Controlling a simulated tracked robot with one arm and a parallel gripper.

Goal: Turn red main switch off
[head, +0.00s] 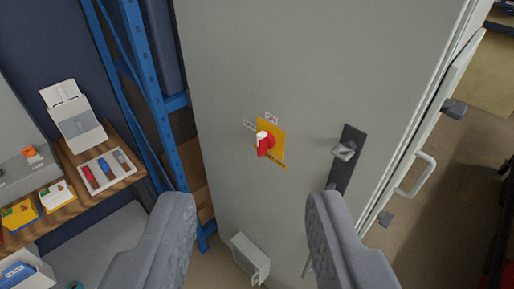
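The red main switch (266,143) is a red rotary handle on a yellow plate (276,153) on the front of a grey cabinet (300,60). Small labels sit at the plate's top and left edges; one seems to read "ON", the other is too small to read surely. The handle's grip with a pale tip stands out toward the left of the plate. My gripper (250,205) is open and empty, its two grey fingers wide apart. The switch shows between and beyond the fingertips, apart from them.
A dark latch plate with a grey handle (344,150) is right of the switch. A white door handle (418,175) is on the cabinet's right side. At left, a wooden shelf (125,180) holds a tray and boxes beside a blue rack (150,80). A grey box (250,258) is low down.

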